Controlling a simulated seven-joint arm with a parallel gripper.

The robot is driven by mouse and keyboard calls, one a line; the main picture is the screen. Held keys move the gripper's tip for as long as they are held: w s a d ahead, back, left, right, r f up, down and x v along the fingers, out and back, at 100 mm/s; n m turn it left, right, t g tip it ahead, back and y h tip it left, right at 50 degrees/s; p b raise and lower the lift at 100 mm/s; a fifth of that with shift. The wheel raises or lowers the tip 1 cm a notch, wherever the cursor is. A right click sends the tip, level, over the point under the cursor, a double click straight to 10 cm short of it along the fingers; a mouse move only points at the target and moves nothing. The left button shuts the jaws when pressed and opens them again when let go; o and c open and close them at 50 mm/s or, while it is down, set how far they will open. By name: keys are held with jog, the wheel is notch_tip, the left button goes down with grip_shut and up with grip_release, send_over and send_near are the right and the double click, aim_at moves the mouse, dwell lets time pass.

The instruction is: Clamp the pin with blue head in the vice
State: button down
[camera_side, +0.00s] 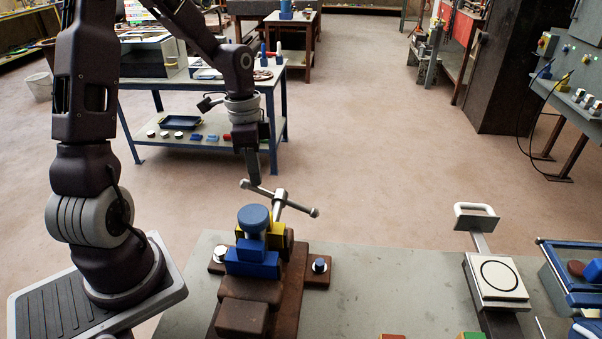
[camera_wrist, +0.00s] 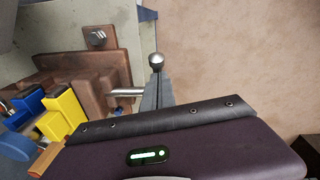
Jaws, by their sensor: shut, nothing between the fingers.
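The brown vice (camera_side: 257,288) stands on the workbench with a blue jaw (camera_side: 252,266) in front and a yellow jaw (camera_side: 276,230) behind. The pin with blue head (camera_side: 255,217) is upright at the jaws, its head above them. Its shank is mostly hidden, so I cannot tell whether the jaws grip it. The vice's steel bar handle (camera_side: 299,205) lies tilted behind the jaws. My gripper (camera_side: 254,181) is shut and empty, tips down at the handle's left part. In the wrist view, a ball end of the handle (camera_wrist: 156,60) shows just beyond the fingers; contact is unclear.
The grey workbench (camera_side: 380,275) has bare surface right of the vice. A white-topped device with a handle (camera_side: 496,280) and a blue-framed bin (camera_side: 575,270) stand at the right. Coloured blocks (camera_side: 470,336) sit at the front edge. A blue-legged table (camera_side: 195,125) stands behind.

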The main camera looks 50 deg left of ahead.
dwell(0.4)
jog(key=s+a+r, duration=0.3)
jog(key=a+r, duration=0.2)
jog(key=r, duration=0.4)
jog(key=shift+s+a+r, duration=0.25)
jog(key=shift+s+r, duration=0.05)
jog(key=shift+s, duration=0.05)
dwell(1.1)
